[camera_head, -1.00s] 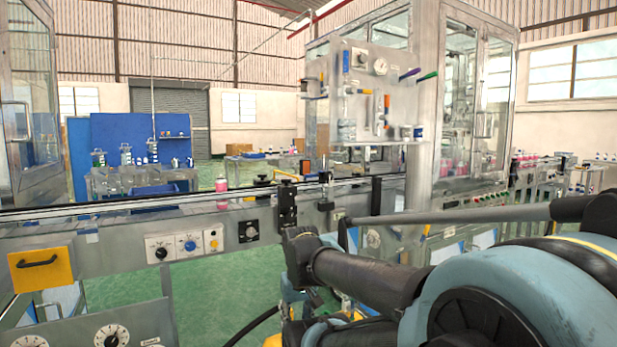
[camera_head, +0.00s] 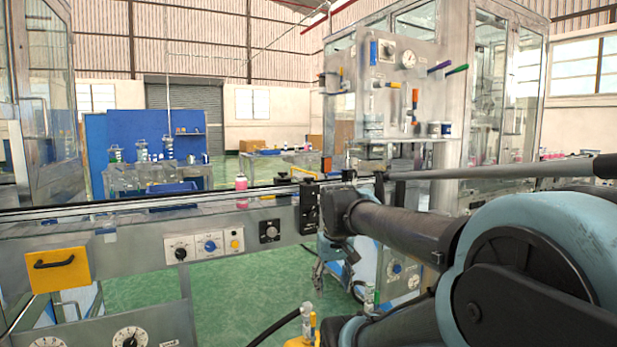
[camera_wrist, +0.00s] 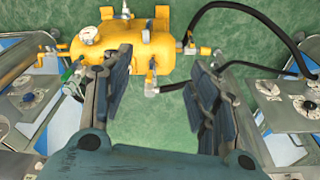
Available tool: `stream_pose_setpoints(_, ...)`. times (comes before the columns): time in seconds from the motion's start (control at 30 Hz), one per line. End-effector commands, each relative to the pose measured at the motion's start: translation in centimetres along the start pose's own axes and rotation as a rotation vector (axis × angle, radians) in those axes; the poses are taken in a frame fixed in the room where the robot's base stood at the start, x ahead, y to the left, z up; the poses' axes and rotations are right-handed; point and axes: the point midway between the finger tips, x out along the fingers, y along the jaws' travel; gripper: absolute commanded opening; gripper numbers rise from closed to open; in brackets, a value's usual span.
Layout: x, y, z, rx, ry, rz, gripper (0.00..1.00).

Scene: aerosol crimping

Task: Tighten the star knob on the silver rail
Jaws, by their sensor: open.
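The silver rail (camera_head: 130,212) runs along the conveyor across the head view. A round black knob (camera_head: 270,231) sits on a dark plate on its front face. I cannot make out a star shape on it, and my arm hides part of the rail to the right. My gripper (camera_wrist: 163,85) is open and empty in the wrist view, its two dark fingers wide apart and pointing down over the floor. No knob shows between the fingers.
A yellow tank (camera_wrist: 125,50) with a gauge and black hose lies below my gripper, close to the fingertips in the picture. Panels with dials flank it, left and right (camera_wrist: 305,108). A yellow drawer (camera_head: 60,268) and control panel (camera_head: 207,245) front the conveyor. Green floor (camera_head: 250,285) is open below.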

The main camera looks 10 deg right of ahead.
Motion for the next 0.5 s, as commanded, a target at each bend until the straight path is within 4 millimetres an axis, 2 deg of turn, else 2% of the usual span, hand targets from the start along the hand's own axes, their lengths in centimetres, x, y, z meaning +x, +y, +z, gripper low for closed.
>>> stream_pose_setpoints(0.03,-2.1,0.1,-2.0,-0.013,-0.006,-0.001,0.55)
stream_pose_setpoints(0.2,-8.1,0.6,-7.8,-0.062,-0.025,-0.003,0.55)
stream_pose_setpoints(0.5,-17.2,1.3,-17.9,-0.147,-0.060,-0.009,0.55)
